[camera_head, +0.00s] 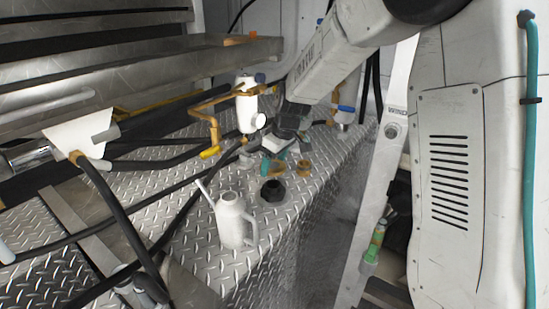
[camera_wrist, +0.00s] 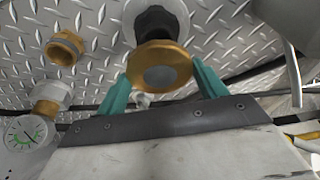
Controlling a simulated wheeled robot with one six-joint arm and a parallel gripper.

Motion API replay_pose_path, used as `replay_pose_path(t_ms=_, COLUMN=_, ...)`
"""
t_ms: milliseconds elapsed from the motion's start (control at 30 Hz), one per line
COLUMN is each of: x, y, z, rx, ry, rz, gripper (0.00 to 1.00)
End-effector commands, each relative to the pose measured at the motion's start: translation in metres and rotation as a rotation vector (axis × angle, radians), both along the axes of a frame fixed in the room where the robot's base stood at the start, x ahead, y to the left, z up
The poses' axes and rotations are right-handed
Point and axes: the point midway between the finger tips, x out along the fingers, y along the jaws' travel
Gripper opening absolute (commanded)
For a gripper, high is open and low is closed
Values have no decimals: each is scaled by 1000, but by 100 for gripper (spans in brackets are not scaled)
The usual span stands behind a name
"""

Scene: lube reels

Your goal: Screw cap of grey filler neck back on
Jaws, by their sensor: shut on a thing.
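My gripper (camera_wrist: 160,85) is shut on a round brass-coloured cap with a grey disc (camera_wrist: 160,70), its two teal fingers on either side of the rim. In the head view, my gripper (camera_head: 272,160) is above the tread-plate deck, with the cap partly hidden by the fingers. A black filler neck (camera_head: 272,190) on a round grey flange stands just in front, its top seemingly uncovered. In the wrist view, the black neck (camera_wrist: 155,24) shows just beyond the cap, which overlaps it. I cannot tell from this view whether they touch.
A white jug (camera_head: 232,220) stands close, front left of the neck. A brass fitting (camera_wrist: 64,48), which also shows in the head view (camera_head: 304,168), sits to one side. A dial gauge (camera_wrist: 24,132) is nearby. Black hoses (camera_head: 150,215) cross the deck at left.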

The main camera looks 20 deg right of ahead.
Motion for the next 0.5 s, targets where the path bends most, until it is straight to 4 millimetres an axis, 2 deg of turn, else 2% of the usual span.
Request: replay_pose_path(t_ms=500, x=0, y=0, z=-31, rx=-1, ry=1, rz=1, gripper=45)
